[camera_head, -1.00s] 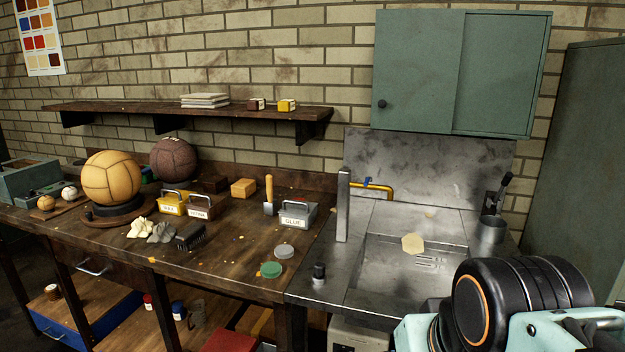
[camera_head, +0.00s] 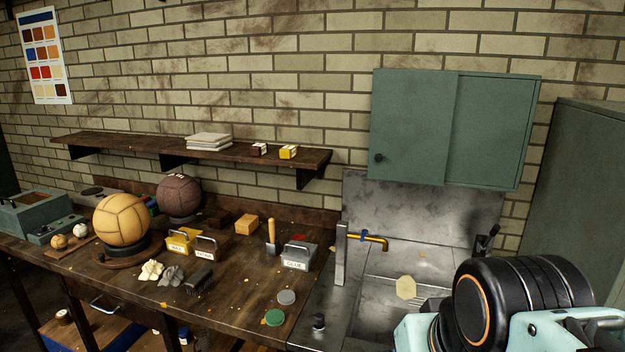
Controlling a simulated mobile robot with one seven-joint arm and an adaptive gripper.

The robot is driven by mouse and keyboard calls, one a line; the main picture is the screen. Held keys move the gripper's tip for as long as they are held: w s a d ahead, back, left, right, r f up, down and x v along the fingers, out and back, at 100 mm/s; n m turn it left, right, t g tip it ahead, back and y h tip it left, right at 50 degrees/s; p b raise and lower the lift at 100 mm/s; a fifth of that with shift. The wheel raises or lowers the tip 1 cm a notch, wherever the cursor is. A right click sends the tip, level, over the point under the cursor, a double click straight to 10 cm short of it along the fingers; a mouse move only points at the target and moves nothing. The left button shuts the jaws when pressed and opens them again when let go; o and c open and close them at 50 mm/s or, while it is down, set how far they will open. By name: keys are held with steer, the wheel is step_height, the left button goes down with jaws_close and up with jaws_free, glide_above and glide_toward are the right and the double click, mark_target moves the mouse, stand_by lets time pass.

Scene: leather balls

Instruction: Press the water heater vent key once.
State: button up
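No water heater or vent key can be made out in this view. A metal sink unit (camera_head: 385,312) stands at the right of the bench, with a yellow tap (camera_head: 372,239) and a small black knob (camera_head: 319,322) on its left front part. What lies below the sink is out of the picture. My arm, black and pale green, covers the lower right and hides part of the sink. My gripper is not in view.
A green wall cabinet (camera_head: 413,130) hangs above the sink; a tall green cabinet (camera_head: 580,200) stands at the right. The wooden bench (camera_head: 235,290) holds leather balls, glue and wax caddies, a brush and tins. A shelf (camera_head: 120,146) runs along the brick wall.

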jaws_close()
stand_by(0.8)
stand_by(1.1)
